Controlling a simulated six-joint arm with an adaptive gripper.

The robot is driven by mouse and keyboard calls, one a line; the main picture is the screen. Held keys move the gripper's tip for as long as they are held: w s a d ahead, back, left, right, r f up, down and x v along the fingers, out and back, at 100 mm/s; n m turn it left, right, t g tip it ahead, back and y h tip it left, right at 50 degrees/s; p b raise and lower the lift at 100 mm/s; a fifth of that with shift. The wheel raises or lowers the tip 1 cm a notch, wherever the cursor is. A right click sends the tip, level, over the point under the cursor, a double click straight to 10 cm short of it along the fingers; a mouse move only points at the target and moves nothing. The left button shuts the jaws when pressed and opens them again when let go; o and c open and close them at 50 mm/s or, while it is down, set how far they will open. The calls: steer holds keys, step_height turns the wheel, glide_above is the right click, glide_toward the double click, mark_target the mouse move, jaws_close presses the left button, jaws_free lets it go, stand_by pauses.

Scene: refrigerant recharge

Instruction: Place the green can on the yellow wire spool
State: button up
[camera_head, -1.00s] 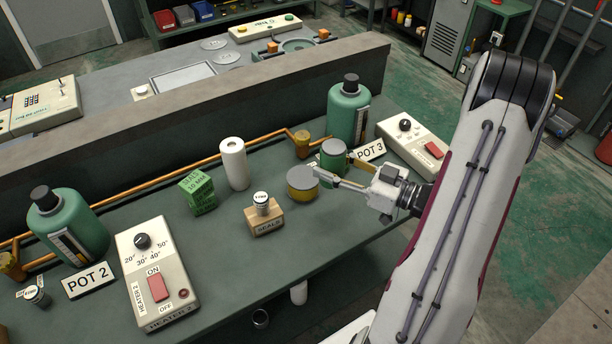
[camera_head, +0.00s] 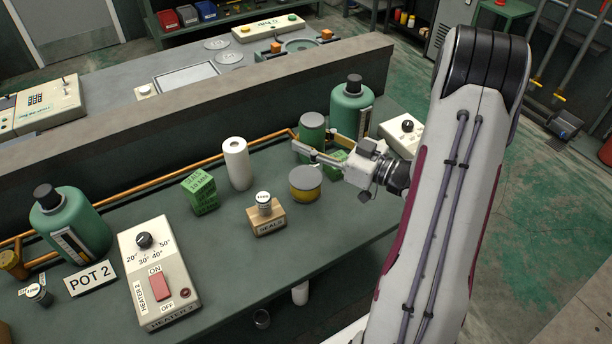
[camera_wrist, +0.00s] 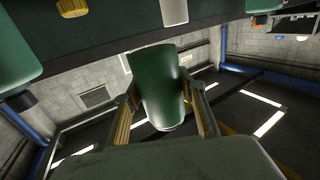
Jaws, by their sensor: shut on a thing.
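The green can (camera_head: 312,128), with a grey top, is held between the fingers of my gripper (camera_head: 321,149). It appears raised above the bench, to the left of the right-hand green bottle. In the wrist view the can (camera_wrist: 163,90) fills the space between both fingers, slightly tilted in the picture. The yellow wire spool (camera_head: 305,188) is a short yellow cylinder with a grey top, standing on the bench. It is below the can in the head view, apart from it, and nothing rests on it. The fingers hide part of the can's lower side.
A white roll (camera_head: 236,165), a green box (camera_head: 201,193) and a wooden block with a small bottle (camera_head: 266,218) stand left of the spool. A large green bottle (camera_head: 349,108) stands behind my gripper. A heater box (camera_head: 155,272) is at front left. Bench space before the spool is clear.

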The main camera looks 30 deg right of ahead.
steer(key=shift+f, duration=0.1)
steer(key=shift+f, duration=2.8)
steer(key=shift+f, duration=0.1)
steer(key=shift+f, duration=2)
steer(key=shift+f, duration=0.1)
steer(key=o, duration=1.3)
steer(key=shift+o, duration=0.2)
steer(key=v, duration=1.2)
